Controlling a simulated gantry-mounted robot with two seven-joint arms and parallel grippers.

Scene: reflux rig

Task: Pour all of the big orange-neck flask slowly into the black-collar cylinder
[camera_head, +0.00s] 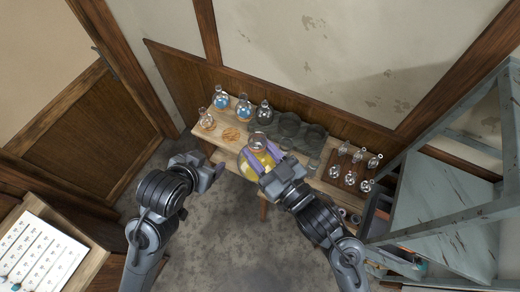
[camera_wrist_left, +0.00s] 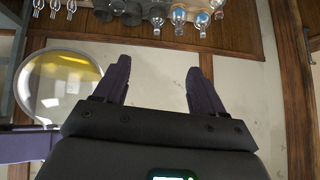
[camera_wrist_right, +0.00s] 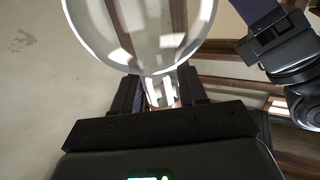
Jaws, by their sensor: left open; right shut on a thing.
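The big flask (camera_head: 262,161), round and clear with yellow liquid, is held off the front edge of the wooden table. My right gripper (camera_head: 277,170) is shut on its neck. In the right wrist view the bulb (camera_wrist_right: 140,30) fills the top and the neck sits between the fingers; its orange part is mostly hidden. My left gripper (camera_head: 212,168) is open and empty, left of the flask and apart from it. The left wrist view shows the flask (camera_wrist_left: 58,85) beside the open fingers (camera_wrist_left: 158,85). I cannot make out a black-collar cylinder for certain.
Blue-liquid flasks (camera_head: 220,98) and a dark-topped one (camera_head: 264,112) stand at the table's back left, near orange rings (camera_head: 231,135). A grey holder (camera_head: 314,135) is mid-table, and several small glass vessels (camera_head: 350,176) are at right. A metal shelf (camera_head: 440,205) stands far right.

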